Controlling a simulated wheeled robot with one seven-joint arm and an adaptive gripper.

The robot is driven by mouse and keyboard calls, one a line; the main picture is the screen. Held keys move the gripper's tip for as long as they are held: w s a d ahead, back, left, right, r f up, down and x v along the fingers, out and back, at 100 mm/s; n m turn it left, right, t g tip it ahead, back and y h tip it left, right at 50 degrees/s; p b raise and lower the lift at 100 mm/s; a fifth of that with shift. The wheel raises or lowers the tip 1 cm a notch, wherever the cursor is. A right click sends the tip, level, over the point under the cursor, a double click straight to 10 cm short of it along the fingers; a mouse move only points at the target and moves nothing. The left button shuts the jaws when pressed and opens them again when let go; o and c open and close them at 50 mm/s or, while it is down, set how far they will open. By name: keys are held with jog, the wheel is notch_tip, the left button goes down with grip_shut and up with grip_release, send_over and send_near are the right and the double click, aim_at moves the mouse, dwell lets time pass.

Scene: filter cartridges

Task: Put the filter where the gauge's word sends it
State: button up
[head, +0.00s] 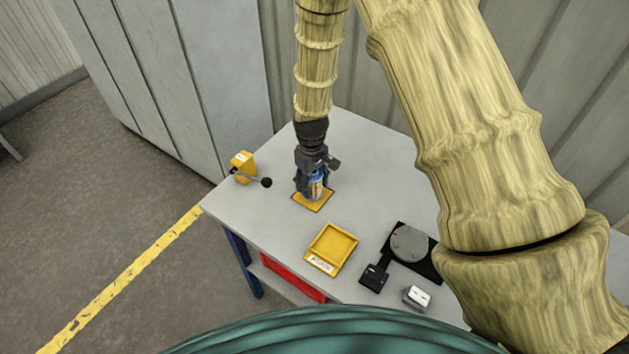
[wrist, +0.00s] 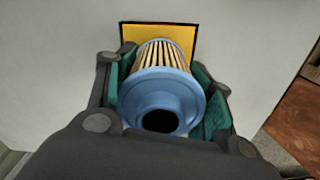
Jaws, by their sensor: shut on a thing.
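My gripper (head: 314,180) is shut on the filter (head: 317,188), with a dark finger on each side of it. In the wrist view the filter (wrist: 163,88) has a blue end cap with a dark round hole, and cream pleats behind it. The filter stands on or just above a yellow square pad with a dark edge (wrist: 184,36); I cannot tell if they touch. A black device with a round grey disc (head: 409,243) and a small black box (head: 374,278) sits front right. No gauge word is readable.
A yellow tray (head: 350,240) with an unreadable white label lies in front of the pad. A yellow box (head: 242,164) with a black-knobbed lever (head: 266,182) stands at the table's left edge. A small white-topped block (head: 416,296) is near the front. The grey table (head: 270,225) is otherwise mostly clear.

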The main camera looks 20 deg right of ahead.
jog(key=shift+w+d+f, duration=0.1)
jog(key=shift+w+f, duration=0.15)
jog(key=shift+w, duration=0.2)
jog(key=shift+w+f, duration=0.2)
jog(key=shift+w, duration=0.25)
jog(key=shift+s+r, duration=0.5)
jog(key=shift+s, duration=0.2)
jog(key=shift+s+r, duration=0.45)
jog(key=shift+s, duration=0.2)
jog(key=shift+w+f, duration=0.65)
jog(key=shift+w, duration=0.05)
jog(key=shift+s+r, duration=0.2)
jog(key=shift+s, duration=0.05)
jog(key=shift+s+r+p, duration=0.3)
jog(key=shift+s, duration=0.2)
jog(key=shift+w+a+f, duration=0.2)
jog(key=shift+w+f, duration=0.05)
jog(key=shift+w, duration=0.15)
jog(key=shift+s+d+r, duration=0.1)
jog(key=shift+s, duration=0.15)
jog(key=shift+w+f, duration=0.3)
